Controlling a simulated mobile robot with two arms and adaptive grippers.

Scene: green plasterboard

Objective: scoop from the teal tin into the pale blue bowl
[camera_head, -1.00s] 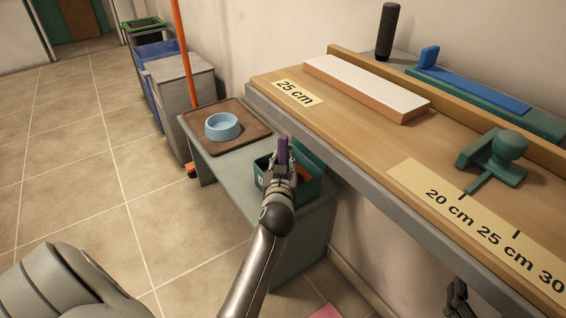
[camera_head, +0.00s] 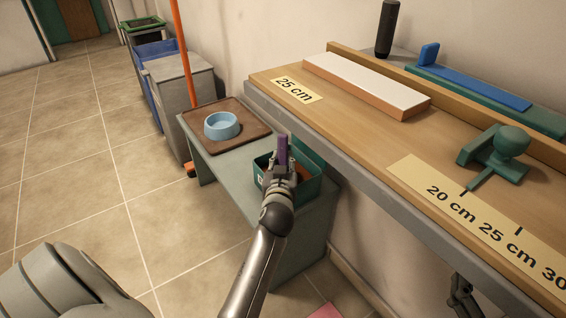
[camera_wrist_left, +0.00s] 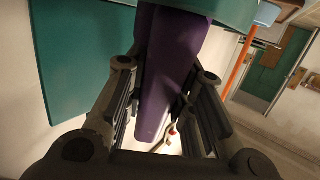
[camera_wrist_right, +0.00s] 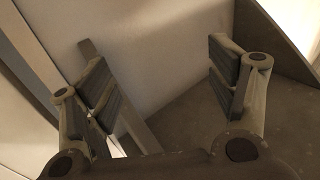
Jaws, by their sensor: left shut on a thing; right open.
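The teal tin (camera_head: 312,187) stands on the low grey-green bench, with its lid raised at the back. My left gripper (camera_head: 281,172) is over the tin and shut on a purple scoop handle (camera_head: 283,151). The purple handle also shows between the fingers in the left wrist view (camera_wrist_left: 166,85). The scoop's working end is hidden, so I cannot tell what it holds. The pale blue bowl (camera_head: 221,126) sits upright on a brown tray (camera_head: 255,133) to the left of the tin. My right gripper (camera_wrist_right: 165,90) is open and empty in the right wrist view.
A wooden worktop (camera_head: 365,135) with a grey edge rises right of the bench. It bears a white-topped block (camera_head: 365,85) and a green tool (camera_head: 495,153). An orange pole (camera_head: 182,50) and grey bin (camera_head: 185,95) stand behind the bench. The tiled floor at left is clear.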

